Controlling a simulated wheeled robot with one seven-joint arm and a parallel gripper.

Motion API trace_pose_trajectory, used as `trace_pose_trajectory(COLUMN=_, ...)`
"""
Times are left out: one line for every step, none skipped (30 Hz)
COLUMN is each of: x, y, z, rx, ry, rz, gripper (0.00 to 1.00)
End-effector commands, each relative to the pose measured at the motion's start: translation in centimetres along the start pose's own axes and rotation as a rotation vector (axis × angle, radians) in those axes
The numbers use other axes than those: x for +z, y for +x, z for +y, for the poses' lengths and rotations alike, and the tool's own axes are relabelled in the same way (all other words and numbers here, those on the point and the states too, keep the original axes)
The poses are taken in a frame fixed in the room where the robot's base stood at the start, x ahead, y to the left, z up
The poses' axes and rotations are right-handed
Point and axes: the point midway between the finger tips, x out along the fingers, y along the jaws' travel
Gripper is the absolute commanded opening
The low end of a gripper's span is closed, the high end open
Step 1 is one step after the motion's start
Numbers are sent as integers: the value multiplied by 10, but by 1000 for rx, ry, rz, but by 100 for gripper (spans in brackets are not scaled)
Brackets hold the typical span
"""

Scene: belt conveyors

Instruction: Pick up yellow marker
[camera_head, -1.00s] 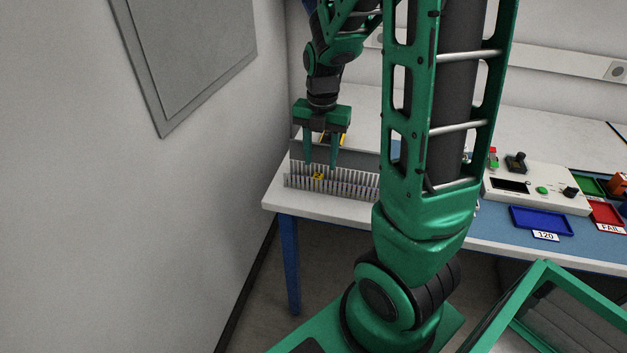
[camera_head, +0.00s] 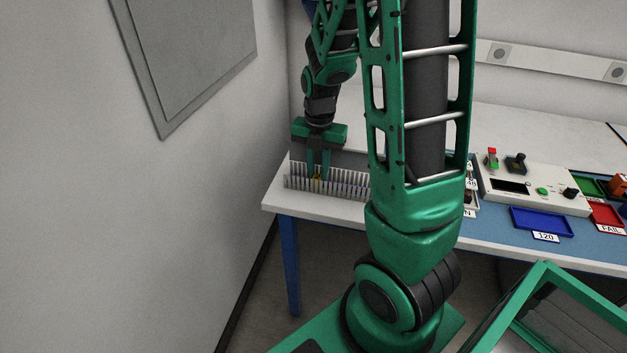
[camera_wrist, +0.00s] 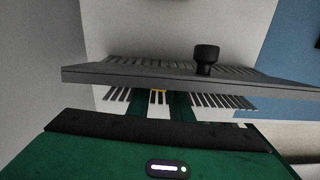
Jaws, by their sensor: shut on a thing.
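The yellow marker (camera_head: 317,184) is a small yellow piece in the slotted grey rack (camera_head: 345,184) on the left end of the bench. My gripper (camera_head: 319,184) points down into the rack with its two green fingers closed in on the marker from both sides. In the wrist view the marker (camera_wrist: 159,91) shows as a yellow strip between the fingers (camera_wrist: 160,102). The fingers partly hide it, and its lower part is not visible. I cannot tell whether it is clear of the rack.
On the bench to the right are a blue tray (camera_head: 541,222), a control box (camera_head: 535,190), a red tray (camera_head: 606,214) and a green tray (camera_head: 588,187). A wall stands close on the left.

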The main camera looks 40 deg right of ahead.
Motion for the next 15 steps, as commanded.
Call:
trace_pose_trajectory(x=0, y=0, z=0, rx=0, ry=0, rz=0, gripper=0)
trace_pose_trajectory(x=0, y=0, z=0, rx=0, ry=0, rz=0, gripper=0)
trace_pose_trajectory(x=0, y=0, z=0, rx=0, ry=0, rz=0, gripper=0)
trace_pose_trajectory(x=0, y=-1, z=0, rx=0, ry=0, rz=0, gripper=0)
trace_pose_trajectory(x=0, y=-1, z=0, rx=0, ry=0, rz=0, gripper=0)
trace_pose_trajectory(x=0, y=-3, z=0, rx=1, ry=0, rz=-1, gripper=0)
trace_pose_trajectory(x=0, y=-4, z=0, rx=1, ry=0, rz=-1, gripper=0)
trace_pose_trajectory(x=0, y=-5, z=0, rx=1, ry=0, rz=-1, gripper=0)
trace_pose_trajectory(x=0, y=-8, z=0, rx=1, ry=0, rz=-1, gripper=0)
trace_pose_trajectory(x=1, y=-10, z=0, rx=1, ry=0, rz=-2, gripper=0)
trace_pose_trajectory(x=1, y=-13, z=0, rx=2, ry=0, rz=-2, gripper=0)
trace_pose_trajectory(x=1, y=-18, z=0, rx=2, ry=0, rz=-2, gripper=0)
trace_pose_trajectory(x=1, y=-22, z=0, rx=2, ry=0, rz=-3, gripper=0)
trace_pose_trajectory(x=1, y=-26, z=0, rx=3, ry=0, rz=-3, gripper=0)
trace_pose_trajectory(x=1, y=-32, z=0, rx=3, ry=0, rz=-2, gripper=0)
